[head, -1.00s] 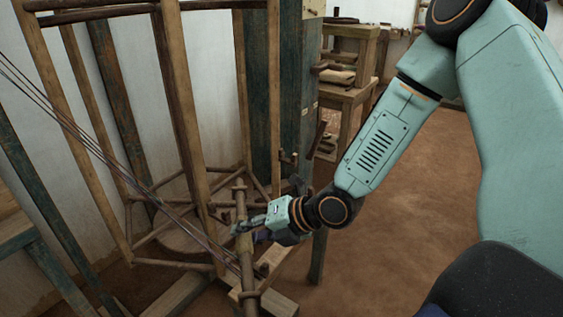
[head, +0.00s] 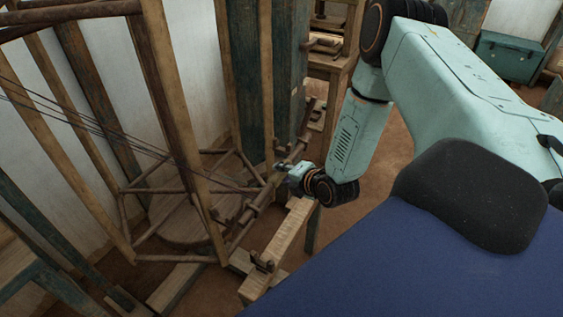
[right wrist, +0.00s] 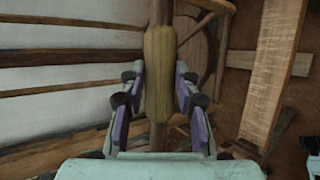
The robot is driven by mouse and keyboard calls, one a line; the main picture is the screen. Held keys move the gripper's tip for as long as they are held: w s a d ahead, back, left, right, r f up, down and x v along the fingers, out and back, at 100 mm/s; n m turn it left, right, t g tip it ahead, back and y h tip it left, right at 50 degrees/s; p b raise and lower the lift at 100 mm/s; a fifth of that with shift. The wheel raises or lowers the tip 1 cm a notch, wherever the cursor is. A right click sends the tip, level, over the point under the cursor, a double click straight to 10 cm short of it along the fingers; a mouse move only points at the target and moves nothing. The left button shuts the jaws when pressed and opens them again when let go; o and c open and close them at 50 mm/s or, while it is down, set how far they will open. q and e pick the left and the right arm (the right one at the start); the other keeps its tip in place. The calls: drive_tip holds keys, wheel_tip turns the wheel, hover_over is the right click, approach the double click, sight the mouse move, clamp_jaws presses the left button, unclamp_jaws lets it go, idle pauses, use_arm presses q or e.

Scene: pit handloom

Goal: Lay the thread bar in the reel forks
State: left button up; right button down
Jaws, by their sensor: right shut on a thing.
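The thread bar (head: 263,196) is a dark wooden rod, held slanting from lower left to upper right in the head view. Thin threads run to it from the left. My right gripper (head: 281,170) is shut around its middle. In the right wrist view, the bar's thick yellowish section (right wrist: 158,70) lies between the purple-padded fingers of this gripper (right wrist: 158,98). A small dark fork (head: 262,262) stands on the near end of a pale beam (head: 277,248), apart from and below the bar. The other fork is not clear behind the bar and gripper. My left gripper is out of view.
A tall wooden reel frame (head: 180,125) stands left of the bar, close to it. A dark green post (head: 258,70) and wooden shelves (head: 330,66) stand behind. The pale beam also shows in the right wrist view (right wrist: 272,75).

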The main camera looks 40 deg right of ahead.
drive_tip(key=shift+d+f, duration=0.1)
drive_tip(key=shift+d, duration=0.2)
drive_tip(key=shift+w, duration=0.1)
drive_tip(key=shift+w+a+b, duration=0.45)
drive_tip(key=shift+a+b, duration=0.15)
drive_tip(key=shift+b, duration=0.25)
drive_tip(key=shift+w+f+b, duration=0.15)
drive_tip(key=shift+w+b, duration=0.55)
drive_tip(key=shift+w, duration=0.05)
drive_tip(key=w+a+f+b, duration=0.2)
drive_tip(key=w+f+b, duration=0.3)
drive_tip(key=b, duration=0.3)
drive_tip(key=shift+w+a, duration=0.25)
drive_tip(key=shift+a, duration=0.05)
